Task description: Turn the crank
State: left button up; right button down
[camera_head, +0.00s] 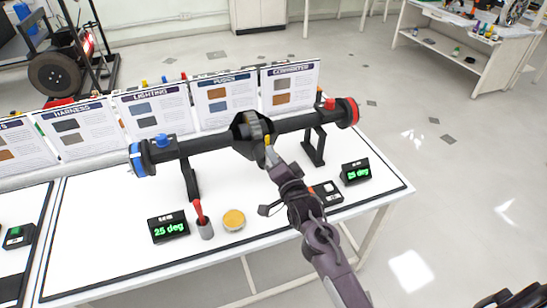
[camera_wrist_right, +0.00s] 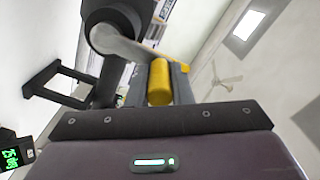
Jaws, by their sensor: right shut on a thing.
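The chassis rig is a dark horizontal axle (camera_head: 200,144) on black stands on the white table, with a blue-ringed hub (camera_head: 136,160) at its left end and a red-ringed hub (camera_head: 351,112) at its right end. A round gear housing (camera_head: 246,128) sits mid-axle. The crank's yellow handle (camera_wrist_right: 159,84) shows in the right wrist view, with a grey crank arm (camera_wrist_right: 125,45) behind it. My right gripper (camera_head: 268,152) is at the housing's front, shut on the yellow handle, hiding part of it. My left gripper is not in view.
Two green displays (camera_head: 169,228) (camera_head: 356,172) stand on the table; the left reads 25 deg. Upright cards (camera_head: 218,100) line the back.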

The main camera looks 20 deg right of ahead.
jog(key=shift+d, duration=0.1)
jog(key=c, duration=1.3)
grip_release()
jog(key=s+b, duration=0.1)
jog(key=s, duration=0.6)
jog(key=shift+s+b, duration=0.4)
jog(key=shift+d, duration=0.1)
